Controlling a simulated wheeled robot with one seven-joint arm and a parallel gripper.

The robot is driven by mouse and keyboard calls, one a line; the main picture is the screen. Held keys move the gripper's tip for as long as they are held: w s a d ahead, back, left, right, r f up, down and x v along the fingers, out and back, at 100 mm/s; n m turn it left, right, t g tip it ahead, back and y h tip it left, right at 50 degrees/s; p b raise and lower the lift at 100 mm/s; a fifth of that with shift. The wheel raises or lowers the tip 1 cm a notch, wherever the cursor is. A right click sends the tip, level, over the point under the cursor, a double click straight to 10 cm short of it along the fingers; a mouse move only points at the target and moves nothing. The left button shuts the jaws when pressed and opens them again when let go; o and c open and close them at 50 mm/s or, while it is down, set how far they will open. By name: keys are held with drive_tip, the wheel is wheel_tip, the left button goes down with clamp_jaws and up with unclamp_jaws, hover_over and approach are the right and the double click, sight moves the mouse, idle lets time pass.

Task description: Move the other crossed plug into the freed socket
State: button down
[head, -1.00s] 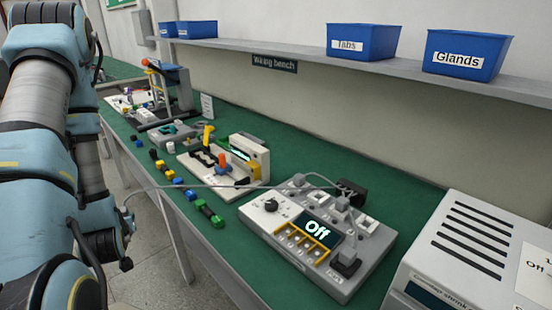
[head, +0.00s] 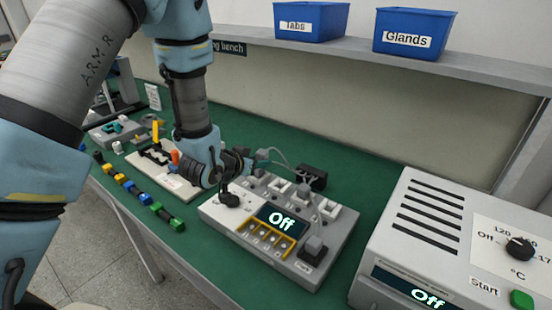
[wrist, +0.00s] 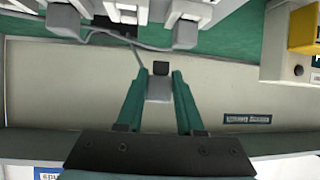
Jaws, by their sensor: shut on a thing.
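My gripper (head: 248,161) is shut on a small grey plug (wrist: 159,88) with a dark end, seen between the teal fingers in the wrist view. In the head view the gripper is above the back left of the grey tester (head: 217,211), whose display reads "Off". A grey cable runs from near the gripper to a black block (head: 312,177) behind the tester. Pale sockets stand along the tester's top, and grey plugs (head: 325,207) stand among them. In the wrist view grey plugs (wrist: 185,34) sit beside white sockets. I cannot tell which socket is free.
A large grey heater box (head: 440,220) stands at the right. A white fixture (head: 178,186) lies left of the tester, with coloured connectors (head: 125,184) along the front edge. A shelf with blue bins (head: 415,33) hangs above the back. Green bench shows behind the tester.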

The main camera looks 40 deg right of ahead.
drive_tip(key=shift+m+g, duration=0.5)
drive_tip(key=s+d, duration=0.1)
drive_tip(key=s+d+r, duration=0.1)
drive_tip(key=s, duration=0.1)
drive_tip(key=shift+s+d, duration=0.1)
drive_tip(key=shift+d, duration=0.25)
drive_tip(key=shift+s+d, duration=0.2)
drive_tip(key=shift+s, duration=0.1)
drive_tip(key=shift+s+f, duration=0.1)
drive_tip(key=shift+f, duration=0.1)
drive_tip(key=shift+f+b, duration=1.75)
drive_tip(key=shift+f, duration=0.95)
drive_tip(key=shift+f+b, duration=0.95)
drive_tip(key=shift+b, duration=0.3)
drive_tip(key=shift+c, duration=2.3)
unclamp_jaws()
drive_tip(key=v, duration=0.9)
drive_tip(key=shift+r+b, duration=0.1)
drive_tip(key=shift+b, duration=0.3)
drive_tip(key=a+p, duration=0.1)
drive_tip(key=p, duration=0.2)
drive_tip(key=shift+a+r, duration=0.3)
drive_tip(key=shift+a, duration=0.1)
